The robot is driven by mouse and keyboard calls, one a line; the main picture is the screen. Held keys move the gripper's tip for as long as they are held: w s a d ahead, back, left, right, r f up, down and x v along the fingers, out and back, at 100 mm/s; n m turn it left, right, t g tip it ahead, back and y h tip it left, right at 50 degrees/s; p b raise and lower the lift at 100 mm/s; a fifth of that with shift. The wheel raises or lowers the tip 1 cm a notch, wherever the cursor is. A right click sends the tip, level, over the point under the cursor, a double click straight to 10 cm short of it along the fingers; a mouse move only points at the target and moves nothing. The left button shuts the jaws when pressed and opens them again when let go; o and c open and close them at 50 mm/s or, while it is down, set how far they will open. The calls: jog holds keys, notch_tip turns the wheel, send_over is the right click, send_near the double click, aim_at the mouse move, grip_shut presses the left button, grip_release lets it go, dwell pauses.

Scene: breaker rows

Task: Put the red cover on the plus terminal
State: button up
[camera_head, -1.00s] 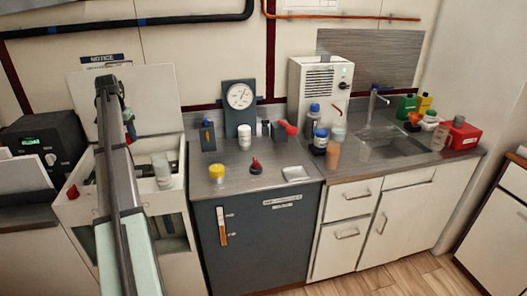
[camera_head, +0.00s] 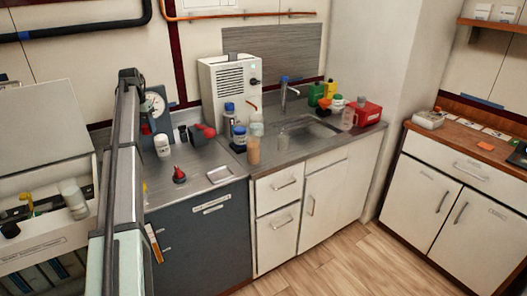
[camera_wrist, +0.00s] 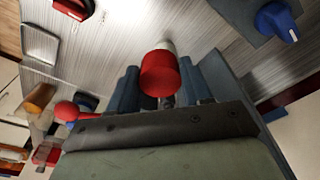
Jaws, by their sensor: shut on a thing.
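My gripper (camera_wrist: 168,74) shows in the wrist view with its two dark fingers on either side of a red, round-ended cover (camera_wrist: 160,74). It is shut on this cover and holds it above the grey metal counter. In the head view my arm hides most of the gripper; a small red patch (camera_head: 146,129) shows beside the arm. I cannot make out a plus terminal with certainty in either view. An open white chest (camera_head: 62,238) at the left has a black cap (camera_head: 10,230) and a yellow fitting (camera_head: 27,202) in its top.
The counter holds a red-topped knob (camera_head: 179,174), a metal dish (camera_head: 221,175), a white bottle (camera_head: 162,146) and a red mug-like thing (camera_head: 204,132). Several bottles stand near the sink (camera_head: 303,131). A blue knob (camera_wrist: 277,20) shows in the wrist view.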

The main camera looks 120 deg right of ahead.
jog(key=s+a+m, duration=0.1)
jog(key=s, duration=0.8)
jog(key=s+a+m, duration=0.1)
jog(key=s+a, duration=0.1)
jog(key=s, duration=0.6)
jog(key=s+a+m, duration=0.1)
jog(key=s+a, duration=0.1)
jog(key=s, duration=0.7)
jog(key=shift+s+a+m, duration=0.15)
jog(key=shift+s+m, duration=0.15)
jog(key=m+y, duration=0.1)
jog(key=m, duration=0.5)
send_over(267, 150)
notch_tip(267, 150, down, 8)
jog(key=shift+w+f, duration=0.15)
jog(key=shift+f, duration=1.95)
jog(key=shift+w+f, duration=0.1)
jog(key=shift+f, duration=2)
jog(key=shift+f, duration=0.15)
jog(key=o, duration=1.1)
jog(key=shift+o, duration=0.2)
jog(key=r, duration=0.4)
jog(key=w+r, duration=0.1)
jog(key=r, duration=0.7)
jog(key=shift+w+r, duration=0.1)
jog(key=shift+w, duration=0.15)
